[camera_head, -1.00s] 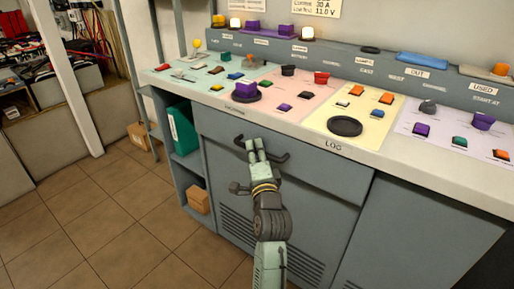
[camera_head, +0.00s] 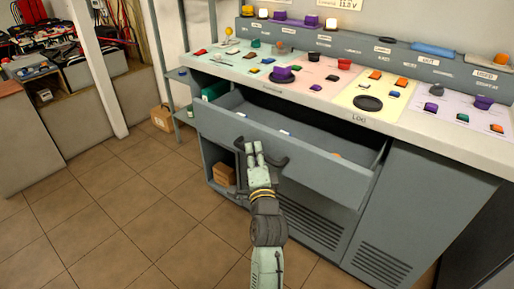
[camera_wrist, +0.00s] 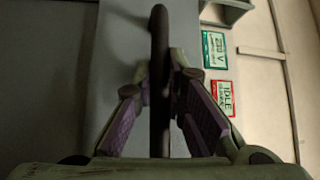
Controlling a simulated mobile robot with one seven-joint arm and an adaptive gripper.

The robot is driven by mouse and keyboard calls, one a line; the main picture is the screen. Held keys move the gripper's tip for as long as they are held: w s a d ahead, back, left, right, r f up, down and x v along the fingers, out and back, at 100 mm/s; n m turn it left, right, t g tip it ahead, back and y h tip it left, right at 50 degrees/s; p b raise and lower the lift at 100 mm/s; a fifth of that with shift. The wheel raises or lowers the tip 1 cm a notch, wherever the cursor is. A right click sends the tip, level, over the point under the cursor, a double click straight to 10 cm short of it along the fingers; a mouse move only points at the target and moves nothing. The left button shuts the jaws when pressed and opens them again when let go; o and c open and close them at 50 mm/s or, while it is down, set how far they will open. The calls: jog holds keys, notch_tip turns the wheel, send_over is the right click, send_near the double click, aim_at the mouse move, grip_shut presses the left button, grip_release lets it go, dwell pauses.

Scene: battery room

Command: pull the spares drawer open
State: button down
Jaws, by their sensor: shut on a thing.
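The grey spares drawer (camera_head: 318,163) stands pulled well out from the bench front, with its inside showing from above. Small pale labels and an orange item lie inside it. My gripper (camera_head: 254,151) is at the dark bar handle (camera_head: 276,164) on the drawer's front. In the wrist view the handle (camera_wrist: 160,60) runs upright between the two fingers of my gripper (camera_wrist: 163,100), which are closed around it. The gripper hides part of the handle in the head view.
The bench top (camera_head: 427,127) overhangs the drawer, with coloured mats and several small parts on it. A cardboard box (camera_head: 224,174) sits on the open shelf below left. Another box (camera_head: 162,118) stands on the floor. The tiled floor (camera_head: 110,215) at left is clear.

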jog(key=shift+s+a+p, duration=0.3)
jog(key=shift+s+a, duration=0.2)
jog(key=shift+s, duration=0.25)
jog(key=shift+s+a+p, duration=0.25)
jog(key=shift+s+a, duration=0.25)
jog(key=shift+s, duration=0.2)
jog(key=c, duration=1.6)
grip_release()
jog(key=v, duration=0.7)
jog(key=shift+s, duration=0.25)
